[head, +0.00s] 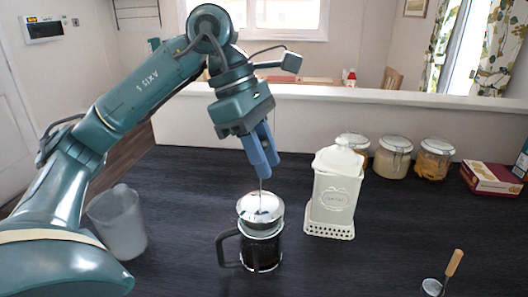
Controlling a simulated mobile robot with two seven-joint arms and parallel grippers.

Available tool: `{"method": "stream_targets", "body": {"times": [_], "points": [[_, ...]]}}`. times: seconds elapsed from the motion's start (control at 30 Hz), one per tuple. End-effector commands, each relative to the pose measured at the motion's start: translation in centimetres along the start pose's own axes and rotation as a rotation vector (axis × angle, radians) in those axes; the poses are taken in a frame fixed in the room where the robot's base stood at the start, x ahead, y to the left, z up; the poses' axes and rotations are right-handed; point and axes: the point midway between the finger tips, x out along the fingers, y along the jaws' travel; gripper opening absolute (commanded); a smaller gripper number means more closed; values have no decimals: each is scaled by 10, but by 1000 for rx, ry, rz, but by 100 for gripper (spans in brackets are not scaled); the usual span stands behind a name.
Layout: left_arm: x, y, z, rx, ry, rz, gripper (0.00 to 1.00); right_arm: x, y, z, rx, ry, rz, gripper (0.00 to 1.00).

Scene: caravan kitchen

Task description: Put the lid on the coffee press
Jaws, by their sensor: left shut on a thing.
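The coffee press (262,252) stands upright on the dark counter, with dark contents and a black handle on its left side. Its shiny domed lid (258,206) is at the press's mouth, with a thin rod rising from it. I cannot tell whether the lid is fully seated or slightly above the rim. My left gripper (262,160) points down directly above the press, its blue fingers shut around the top of the lid's rod, hiding the knob. My right gripper is not in view.
A white canister (333,195) stands close right of the press. A translucent jug (118,224) is at left under my arm. Several lidded jars (393,158) and a red box (491,178) line the back. A wooden-handled utensil (453,264) is at front right. The right-middle counter is clear.

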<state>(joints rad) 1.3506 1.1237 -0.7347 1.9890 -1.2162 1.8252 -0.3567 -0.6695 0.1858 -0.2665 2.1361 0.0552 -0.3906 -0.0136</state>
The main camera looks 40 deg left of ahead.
Motion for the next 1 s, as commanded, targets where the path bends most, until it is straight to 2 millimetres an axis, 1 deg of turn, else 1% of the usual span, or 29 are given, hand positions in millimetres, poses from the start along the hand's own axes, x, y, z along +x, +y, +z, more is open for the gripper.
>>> {"method": "stream_targets", "body": {"times": [0.23,0.27,0.5,0.57,0.83,0.93,1.0], "points": [[0,0,0,1,-1,0,0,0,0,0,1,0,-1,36],[0,0,0,1,0,0,26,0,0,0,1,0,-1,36],[0,0,0,0,0,0,46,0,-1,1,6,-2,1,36],[0,0,0,0,0,0,50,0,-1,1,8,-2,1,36],[-2,0,0,0,0,0,50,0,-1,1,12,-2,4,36],[-12,0,1,1,-2,2,50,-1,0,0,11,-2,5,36],[-23,0,1,0,-2,3,50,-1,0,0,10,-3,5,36]]}}
